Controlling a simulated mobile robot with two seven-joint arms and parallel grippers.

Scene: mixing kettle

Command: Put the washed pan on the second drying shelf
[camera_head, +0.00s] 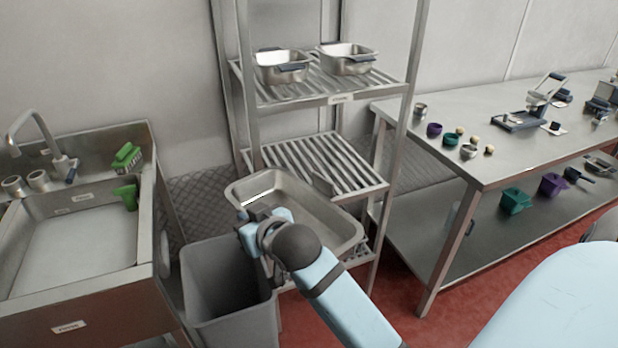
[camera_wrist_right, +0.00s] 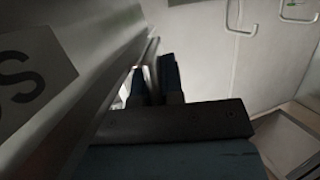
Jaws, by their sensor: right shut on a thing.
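The pan (camera_head: 310,212) is a large, shallow, rectangular metal tray with rounded corners. My right gripper (camera_head: 262,222) is shut on its near left rim and holds it tilted in front of the drying rack. In the right wrist view, the dark fingers (camera_wrist_right: 152,82) are at a thin metal edge. The second drying shelf (camera_head: 310,160) is slatted and looks bare; the pan's far edge overlaps its front in the picture. I cannot tell whether they touch. The top shelf (camera_head: 335,88) holds two smaller metal pans (camera_head: 282,66) (camera_head: 347,58). My left gripper is not in view.
A grey bin (camera_head: 228,295) stands below the pan at left. A sink (camera_head: 80,240) with a faucet (camera_head: 38,135) is at left. A steel table (camera_head: 500,130) with small cups stands right of the rack. The rack's front right post (camera_head: 404,115) bounds the shelf opening.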

